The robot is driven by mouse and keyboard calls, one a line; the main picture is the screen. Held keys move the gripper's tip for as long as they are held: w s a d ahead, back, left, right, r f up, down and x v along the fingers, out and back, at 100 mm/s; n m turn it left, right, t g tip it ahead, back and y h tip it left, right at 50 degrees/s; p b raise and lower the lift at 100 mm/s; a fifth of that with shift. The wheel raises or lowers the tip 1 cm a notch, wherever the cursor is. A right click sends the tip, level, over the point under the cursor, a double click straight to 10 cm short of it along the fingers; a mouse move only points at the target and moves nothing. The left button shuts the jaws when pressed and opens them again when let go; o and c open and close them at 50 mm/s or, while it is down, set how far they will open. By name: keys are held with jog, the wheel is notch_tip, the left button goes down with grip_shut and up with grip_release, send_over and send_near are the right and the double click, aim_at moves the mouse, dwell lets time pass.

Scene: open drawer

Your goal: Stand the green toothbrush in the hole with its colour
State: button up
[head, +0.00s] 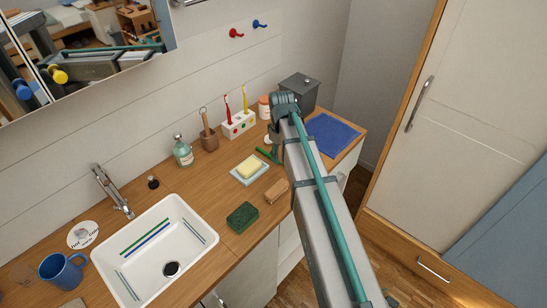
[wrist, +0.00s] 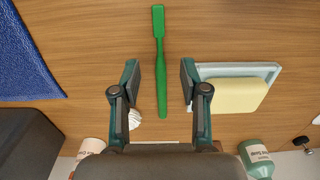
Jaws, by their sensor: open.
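The green toothbrush (wrist: 160,50) lies flat on the wooden counter. In the wrist view it runs between the spread fingers of my gripper (wrist: 160,78), touching neither as far as I can see. Its wide end points away from my gripper's body. In the head view only part of the toothbrush (head: 263,153) shows, beside my gripper (head: 273,152), which is open and empty. The white holder (head: 235,130) stands near the wall with a red toothbrush (head: 227,106) and a yellow toothbrush (head: 245,99) upright in it. Coloured marks show on its front, too small to read surely.
A soap dish (head: 237,177) with yellow soap (wrist: 240,95) sits close to one finger. A blue cloth (head: 332,135) and a dark box (head: 299,88) lie on the other side. A brush in a brown pot (head: 209,139) and a soap bottle (head: 183,152) stand left of the holder.

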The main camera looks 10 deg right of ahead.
jog(key=shift+f+p, duration=0.3)
jog(key=shift+f, duration=1.15)
grip_shut()
